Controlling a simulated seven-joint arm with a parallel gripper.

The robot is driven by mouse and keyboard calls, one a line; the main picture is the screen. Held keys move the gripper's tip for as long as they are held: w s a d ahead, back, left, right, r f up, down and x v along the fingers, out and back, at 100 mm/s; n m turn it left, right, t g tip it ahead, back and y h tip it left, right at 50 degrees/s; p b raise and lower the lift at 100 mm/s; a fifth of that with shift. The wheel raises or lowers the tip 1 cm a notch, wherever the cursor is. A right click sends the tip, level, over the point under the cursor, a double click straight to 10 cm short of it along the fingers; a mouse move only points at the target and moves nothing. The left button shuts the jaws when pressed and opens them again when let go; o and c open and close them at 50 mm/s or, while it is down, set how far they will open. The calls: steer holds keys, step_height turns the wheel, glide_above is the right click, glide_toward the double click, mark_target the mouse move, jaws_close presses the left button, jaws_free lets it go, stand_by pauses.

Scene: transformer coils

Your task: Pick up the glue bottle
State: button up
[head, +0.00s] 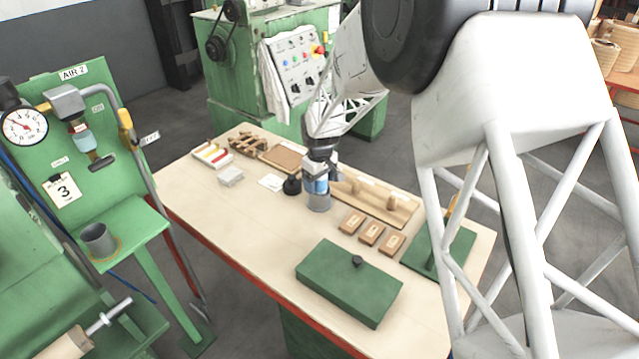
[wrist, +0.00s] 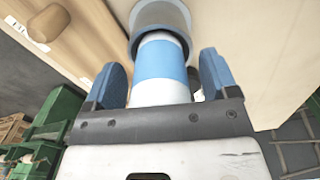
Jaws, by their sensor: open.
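The glue bottle (wrist: 160,65), white with a blue band, is in the wrist view, with its far end inside a grey cup-like holder (wrist: 160,17). My gripper (wrist: 162,85) is open, with one blue fingertip on each side of the bottle. A gap shows at the right finger; the left finger is very close, and I cannot tell if it touches. In the head view the bottle (head: 316,186) stands upright in the grey holder (head: 318,203) on the table, with my gripper (head: 320,178) coming down over it and hiding its upper part.
A black round object (head: 292,186) stands just left of the holder, and a wooden board with pegs (head: 375,200) lies close on its right. Several small wooden blocks (head: 371,233) and a green lidded box (head: 345,285) are nearer. The table's left front (head: 230,220) is clear.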

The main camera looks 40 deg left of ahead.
stand_by(0.3)
steer(key=c, duration=1)
steer(key=shift+c, duration=0.2)
steer(key=shift+r, duration=0.1)
steer(key=shift+r, duration=4.95)
step_height(320, 180, up, 8)
steer(key=shift+f, duration=0.25)
